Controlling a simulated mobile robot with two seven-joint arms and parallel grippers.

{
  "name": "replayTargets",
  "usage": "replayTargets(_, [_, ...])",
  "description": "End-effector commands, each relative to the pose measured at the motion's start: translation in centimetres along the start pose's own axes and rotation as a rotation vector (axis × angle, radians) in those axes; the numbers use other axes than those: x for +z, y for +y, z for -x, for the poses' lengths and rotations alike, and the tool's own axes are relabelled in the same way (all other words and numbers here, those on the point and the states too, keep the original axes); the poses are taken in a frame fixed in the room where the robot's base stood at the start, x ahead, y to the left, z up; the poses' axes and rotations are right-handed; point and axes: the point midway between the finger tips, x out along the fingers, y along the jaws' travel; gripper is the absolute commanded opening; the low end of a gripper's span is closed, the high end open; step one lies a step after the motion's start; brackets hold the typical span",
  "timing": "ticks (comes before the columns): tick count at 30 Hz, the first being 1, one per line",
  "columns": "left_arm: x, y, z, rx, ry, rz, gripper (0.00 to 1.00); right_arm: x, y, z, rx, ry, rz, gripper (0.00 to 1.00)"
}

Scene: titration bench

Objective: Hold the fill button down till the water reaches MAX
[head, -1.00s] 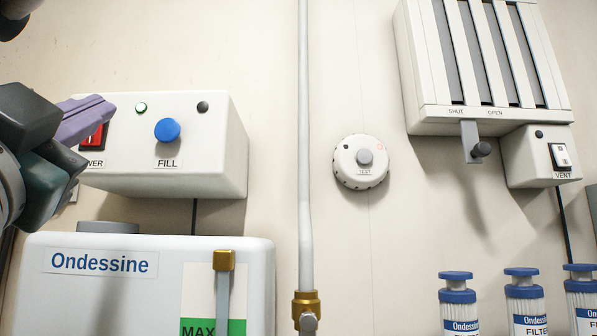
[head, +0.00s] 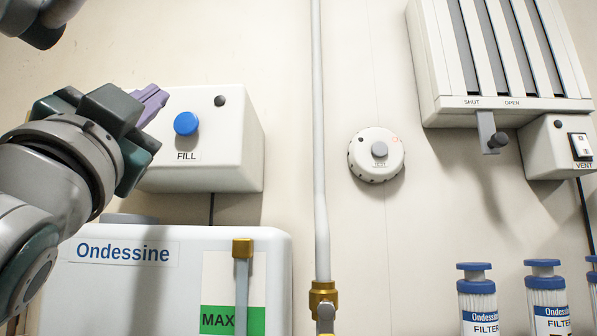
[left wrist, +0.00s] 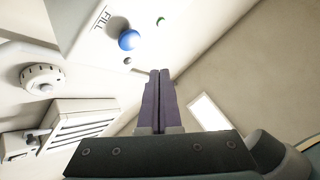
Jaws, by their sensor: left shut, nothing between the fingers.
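The blue fill button (head: 186,123) sits on the front of a white control box (head: 235,150), above the label FILL. It also shows in the left wrist view (left wrist: 129,40). My left gripper (head: 160,97) is shut and empty, with its purple fingers just left of the button and apart from it. The gripper hides the box's left part in the head view. The white Ondessine tank (head: 185,300) stands below, with a green MAX band (head: 218,320) beside a brass-capped gauge tube (head: 242,250). No water level can be made out. My right gripper is not clearly in view.
A vertical white pipe (head: 320,180) runs right of the box. A round TEST dial (head: 376,155) is on the wall. A louvred vent unit (head: 500,60) with a lever and a VENT switch box (head: 560,148) are at upper right. Filter bottles (head: 478,305) stand at lower right.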

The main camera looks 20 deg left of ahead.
Motion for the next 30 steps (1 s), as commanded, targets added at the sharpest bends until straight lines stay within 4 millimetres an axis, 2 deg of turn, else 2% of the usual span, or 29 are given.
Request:
replayTargets(6, [1.5,1.4,-1.9,-0.001,0.0,0.001,0.0,0.2,0.0,-0.8,0.0,0.0,0.0,0.0])
replayTargets(12, [2.0,2.0,-2.8,-0.001,0.002,0.001,0.0,0.4,-0.1,-1.1,0.0,0.0,0.0,0.0])
replayTargets(30, [2.1,2.1,-3.0,0.0,0.001,0.001,0.0,0.4,-0.1,-1.1,-0.001,0.0,0.0,0.0])
